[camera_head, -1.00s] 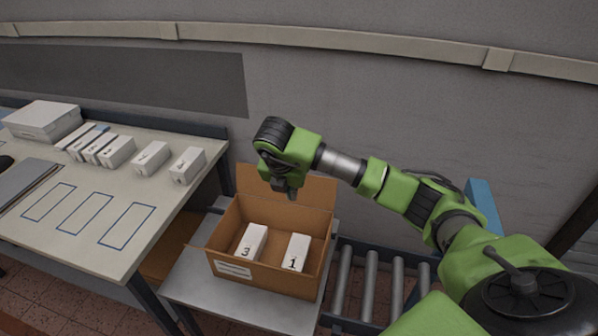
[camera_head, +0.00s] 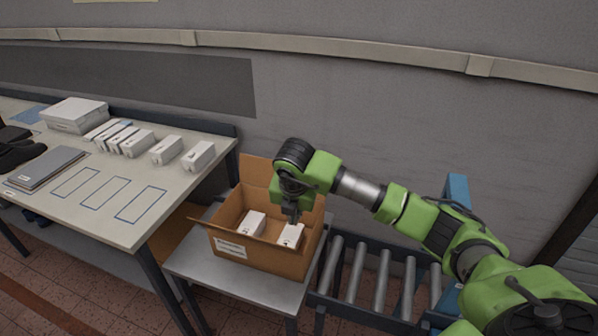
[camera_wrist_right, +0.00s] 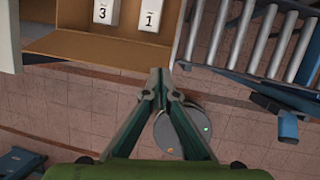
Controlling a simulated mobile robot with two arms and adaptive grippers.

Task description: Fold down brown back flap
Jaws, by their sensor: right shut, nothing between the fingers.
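The open brown box (camera_head: 285,262) stands on a small grey table. Its brown back flap (camera_head: 255,173) stands up at the rear, partly hidden behind my right gripper. Two white blocks lie inside: one on the left (camera_head: 253,223) and one on the right (camera_head: 289,236). In the wrist view they read 3 (camera_wrist_right: 104,12) and 1 (camera_wrist_right: 150,14). My right gripper (camera_head: 291,217) points down in front of the back flap and overlaps the box's interior in the picture. In the wrist view its fingertips (camera_wrist_right: 159,74) are together and empty. My left gripper is not in view.
A worktable (camera_head: 100,225) with white boxes and blue outlines is on the left. A roller conveyor (camera_head: 365,278) adjoins the box on the right. A grey wall (camera_head: 400,130) stands behind. Dark shapes at the left edge are unclear.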

